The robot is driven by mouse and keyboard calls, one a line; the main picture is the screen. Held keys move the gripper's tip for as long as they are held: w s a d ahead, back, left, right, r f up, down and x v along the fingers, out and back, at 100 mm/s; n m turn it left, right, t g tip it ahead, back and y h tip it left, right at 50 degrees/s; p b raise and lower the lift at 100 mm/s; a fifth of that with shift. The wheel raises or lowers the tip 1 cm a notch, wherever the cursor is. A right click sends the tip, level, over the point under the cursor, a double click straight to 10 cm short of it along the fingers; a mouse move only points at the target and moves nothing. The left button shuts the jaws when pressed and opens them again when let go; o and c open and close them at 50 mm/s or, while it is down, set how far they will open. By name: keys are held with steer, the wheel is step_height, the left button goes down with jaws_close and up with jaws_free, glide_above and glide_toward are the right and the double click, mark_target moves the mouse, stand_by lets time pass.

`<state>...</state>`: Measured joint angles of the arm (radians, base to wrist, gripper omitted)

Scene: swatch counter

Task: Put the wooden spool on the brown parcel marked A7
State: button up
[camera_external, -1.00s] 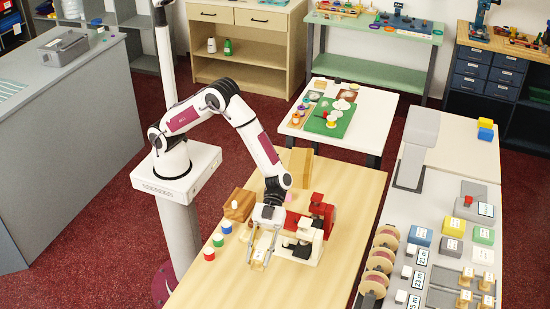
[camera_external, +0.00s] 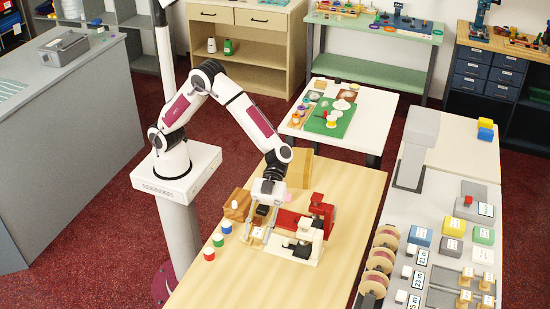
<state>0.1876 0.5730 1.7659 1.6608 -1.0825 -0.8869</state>
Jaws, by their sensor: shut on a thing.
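My gripper (camera_external: 257,238) is over the wooden table, left of the red and cream machines. It is shut on a small tan piece (camera_external: 258,233), which looks like the wooden spool; its fingers partly hide it. I cannot tell whether the piece touches the table. A brown box-like block (camera_external: 236,204) stands just behind and left of the gripper, and a taller tan box (camera_external: 300,166) stands further back. I cannot read an A7 mark on either one.
Red, blue and green spools (camera_external: 218,240) stand left of my gripper. The red machine (camera_external: 318,212) and cream machine (camera_external: 306,243) stand close on its right. The front of the table (camera_external: 290,285) is clear. A grey counter (camera_external: 425,190) with coloured parcels is at the right.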

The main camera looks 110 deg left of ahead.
mark_target(258, 232)
step_height(258, 232, up, 3)
steer(key=shift+r, duration=0.15)
steer(key=w+a+n+t+y, duration=0.1)
steer(key=w+a+n+t, duration=0.15)
steer(key=a, duration=1.25)
steer(key=w+a+n+t+y, duration=0.2)
steer(key=a+n+t, duration=0.2)
steer(key=a, duration=1.2)
steer(key=s+a+n+t+y, duration=0.2)
steer(key=s+a, duration=0.2)
steer(key=a, duration=0.5)
steer(key=s+a+n+t+y, duration=0.1)
steer(key=s+a+n+y, duration=0.15)
steer(key=a, duration=0.65)
steer(key=s+a+n+t+y, duration=0.15)
steer(key=s+a, duration=0.25)
steer(key=a, duration=0.5)
steer(key=shift+h, duration=0.5)
steer(key=shift+f, duration=2.6)
steer(key=shift+m, duration=0.25)
steer(key=shift+f, duration=3.15)
